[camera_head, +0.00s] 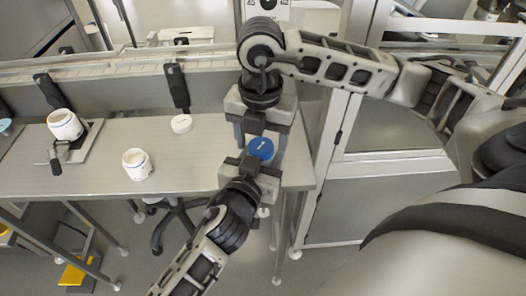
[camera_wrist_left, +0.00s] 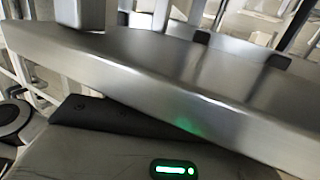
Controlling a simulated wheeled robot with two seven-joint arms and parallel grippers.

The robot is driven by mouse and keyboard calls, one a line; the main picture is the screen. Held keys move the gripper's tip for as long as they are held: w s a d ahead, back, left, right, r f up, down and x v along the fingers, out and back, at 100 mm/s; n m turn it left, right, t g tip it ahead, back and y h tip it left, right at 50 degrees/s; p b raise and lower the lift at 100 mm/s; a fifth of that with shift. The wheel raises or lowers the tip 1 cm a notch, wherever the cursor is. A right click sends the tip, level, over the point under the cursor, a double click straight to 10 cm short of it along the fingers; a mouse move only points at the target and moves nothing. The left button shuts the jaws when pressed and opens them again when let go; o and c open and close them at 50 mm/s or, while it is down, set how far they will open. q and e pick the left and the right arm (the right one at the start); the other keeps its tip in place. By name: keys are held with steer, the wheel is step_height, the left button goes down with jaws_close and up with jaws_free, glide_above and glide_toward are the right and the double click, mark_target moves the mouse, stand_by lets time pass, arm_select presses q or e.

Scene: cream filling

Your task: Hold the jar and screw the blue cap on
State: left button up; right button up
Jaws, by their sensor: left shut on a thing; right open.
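The blue cap (camera_head: 261,148) has a small white mark on top and shows near the right end of the table in the head view. My left gripper (camera_head: 250,165) reaches up from below and is shut just under and beside the cap, on what appears to be the jar. The jar body is hidden by the cap and fingers, so I cannot tell how the cap sits on it. My right gripper (camera_head: 262,135) is open, just behind the cap, with its fingers pointing down. The left wrist view shows neither cap nor jar clearly.
On the grey table (camera_head: 90,183) stand a white jar (camera_head: 138,164), a white lid (camera_head: 181,124) and another white container (camera_head: 65,124) at a clamp fixture (camera_head: 57,157). A conveyor (camera_head: 120,75) runs behind. The table's metal edge (camera_wrist_left: 150,95) crosses the left wrist view.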

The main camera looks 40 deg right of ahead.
steer(key=n, duration=0.4)
steer(key=c, duration=1.2)
steer(key=shift+o, duration=0.2)
steer(key=m, duration=0.3)
steer(key=shift+m, duration=1.2)
steer(key=m, duration=0.3)
steer(key=shift+w, duration=0.1)
steer(key=m, duration=0.2)
steer(key=shift+m, duration=0.4)
